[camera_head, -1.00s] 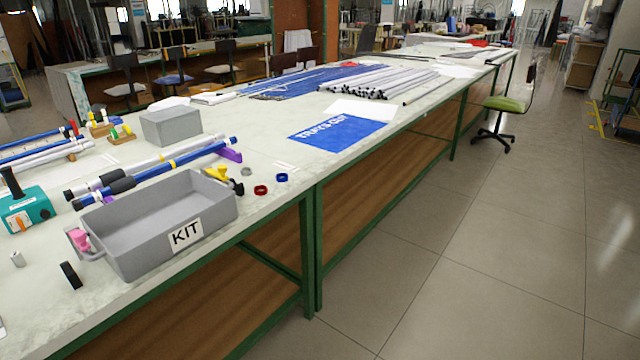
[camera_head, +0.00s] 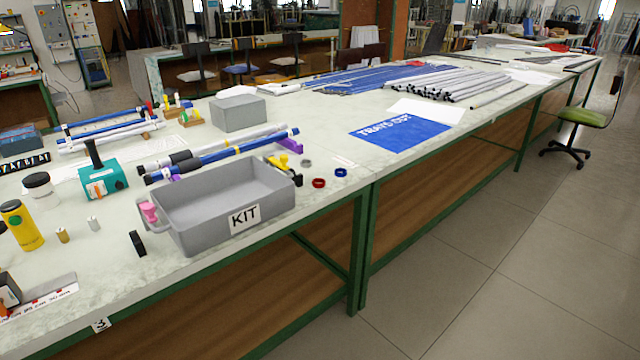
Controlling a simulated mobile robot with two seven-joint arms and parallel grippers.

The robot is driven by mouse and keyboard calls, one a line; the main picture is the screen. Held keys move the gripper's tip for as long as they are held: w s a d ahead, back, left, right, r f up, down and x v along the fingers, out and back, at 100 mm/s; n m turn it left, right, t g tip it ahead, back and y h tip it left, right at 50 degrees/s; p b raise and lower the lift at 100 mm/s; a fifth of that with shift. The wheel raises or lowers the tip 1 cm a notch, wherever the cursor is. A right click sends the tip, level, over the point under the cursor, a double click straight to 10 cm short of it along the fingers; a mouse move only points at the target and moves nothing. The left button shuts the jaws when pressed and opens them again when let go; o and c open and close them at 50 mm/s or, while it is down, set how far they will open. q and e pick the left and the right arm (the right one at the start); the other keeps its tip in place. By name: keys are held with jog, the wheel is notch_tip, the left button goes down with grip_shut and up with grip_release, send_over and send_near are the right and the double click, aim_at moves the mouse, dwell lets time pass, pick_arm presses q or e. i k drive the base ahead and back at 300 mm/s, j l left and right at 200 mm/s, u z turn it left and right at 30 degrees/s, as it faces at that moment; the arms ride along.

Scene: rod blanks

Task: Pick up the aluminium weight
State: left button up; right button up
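A small silver-grey cylinder (camera_head: 94,223), which looks like the aluminium weight, stands upright on the workbench to the left of the grey KIT bin. A similar brass-coloured cylinder (camera_head: 62,235) stands just left of it. Neither of my grippers is in the head view, so their state does not show.
The KIT bin (camera_head: 215,228) stands near the front edge. Tubes lie behind the bin.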

aim_at(94, 225)
jog(key=u, duration=1.35)
jog(key=i+j, duration=0.45)
jog(key=j, duration=0.3)
jog(key=i+j, duration=0.25)
jog(key=j+z, duration=0.15)
jog(key=z, duration=0.25)
jog(key=i+j+z, duration=0.1)
jog(key=z, duration=0.25)
jog(key=j+z, duration=0.15)
jog(key=z, duration=0.25)
